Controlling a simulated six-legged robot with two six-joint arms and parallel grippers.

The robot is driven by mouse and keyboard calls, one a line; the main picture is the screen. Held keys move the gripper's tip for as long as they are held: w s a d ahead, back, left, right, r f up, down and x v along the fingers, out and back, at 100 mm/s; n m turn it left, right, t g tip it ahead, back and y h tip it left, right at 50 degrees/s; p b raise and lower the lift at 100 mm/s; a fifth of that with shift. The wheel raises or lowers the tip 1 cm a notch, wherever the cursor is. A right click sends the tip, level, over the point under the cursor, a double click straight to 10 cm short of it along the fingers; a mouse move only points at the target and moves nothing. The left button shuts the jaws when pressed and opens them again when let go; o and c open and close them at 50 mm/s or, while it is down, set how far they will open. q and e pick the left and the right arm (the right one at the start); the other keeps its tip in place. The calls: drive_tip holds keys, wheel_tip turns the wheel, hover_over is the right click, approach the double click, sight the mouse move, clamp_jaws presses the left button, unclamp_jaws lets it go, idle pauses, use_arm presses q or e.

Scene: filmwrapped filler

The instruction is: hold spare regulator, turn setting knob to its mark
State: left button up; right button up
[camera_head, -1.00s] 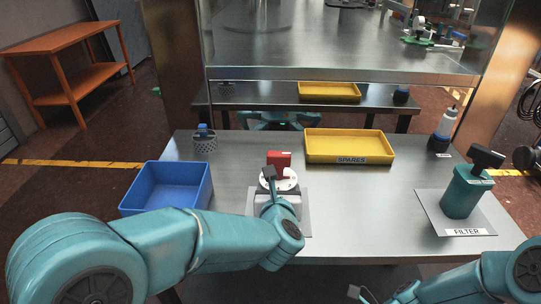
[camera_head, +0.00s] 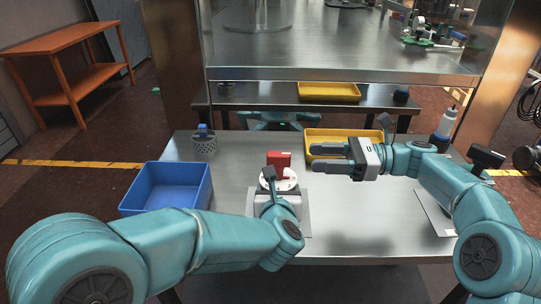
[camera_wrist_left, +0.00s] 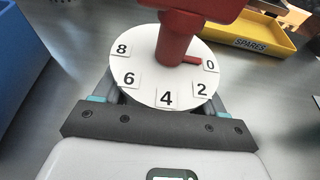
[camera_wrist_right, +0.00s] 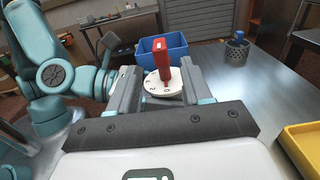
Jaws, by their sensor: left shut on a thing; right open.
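The regulator has a white dial (camera_wrist_left: 140,78) numbered 0, 2, 4, 6 and 8 and an upright red knob (camera_head: 279,161). In the left wrist view a short red bar (camera_wrist_left: 192,60) extends from the knob's stem (camera_wrist_left: 175,45) towards the 0. My left gripper (camera_head: 279,191) is shut on the regulator's body below the dial, which my wrist partly hides. My right gripper (camera_head: 320,157) is open and empty, to the right of the knob, with its fingers pointing at it. In the right wrist view the knob (camera_wrist_right: 160,59) shows between the fingers, beyond their tips.
A blue bin (camera_head: 166,190) stands at left and a mesh cup (camera_head: 204,144) behind it. The yellow spares tray (camera_head: 318,135) lies behind my right gripper. A bottle (camera_head: 446,125) stands at back right. My right arm mostly hides the filter canister's mat (camera_head: 436,213).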

sight(270, 153)
drive_tip(key=a, duration=1.1)
drive_tip(key=shift+a, duration=0.2)
clamp_jaws()
